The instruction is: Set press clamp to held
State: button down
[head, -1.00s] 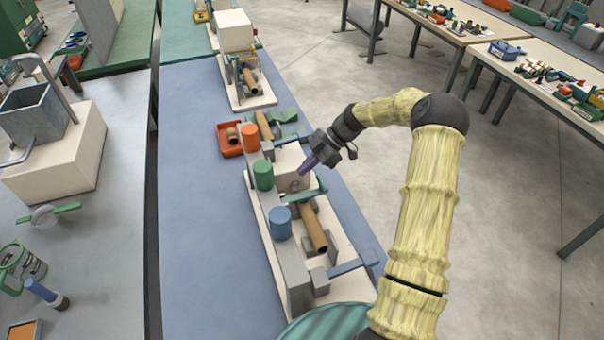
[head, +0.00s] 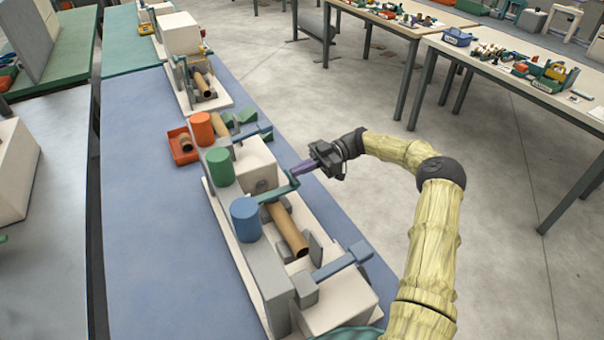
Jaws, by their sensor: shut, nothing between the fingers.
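The winder (head: 262,270) stands on the blue bench, with orange (head: 201,128), green (head: 219,166) and blue (head: 246,219) cylinders on its grey rail. A brown tube (head: 288,230) lies along its middle. A green lever (head: 277,190) crosses above the tube's far end, and a blue-grey lever (head: 342,261) sticks out at the near end. I cannot tell which part is the press clamp. My gripper (head: 298,172), with purple fingers, is shut and empty. Its tips are at the green lever's right end; whether they touch is unclear.
A white block (head: 258,160) and another blue-grey lever (head: 252,135) stand beyond the green lever. An orange tray (head: 184,147) sits left of the winder. The blue bench (head: 150,240) is clear on the left. Loaded tables (head: 520,75) stand at the right back.

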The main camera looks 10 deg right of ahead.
jog(key=shift+f+y+b, duration=0.5)
jog(key=shift+f+b, duration=0.2)
jog(key=shift+b, duration=0.05)
jog(key=shift+w, duration=0.2)
jog(key=shift+s+d, duration=0.1)
jog(key=shift+s, duration=0.05)
jog(key=b+v, duration=0.2)
jog(key=v, duration=0.5)
jog(key=shift+d, duration=0.15)
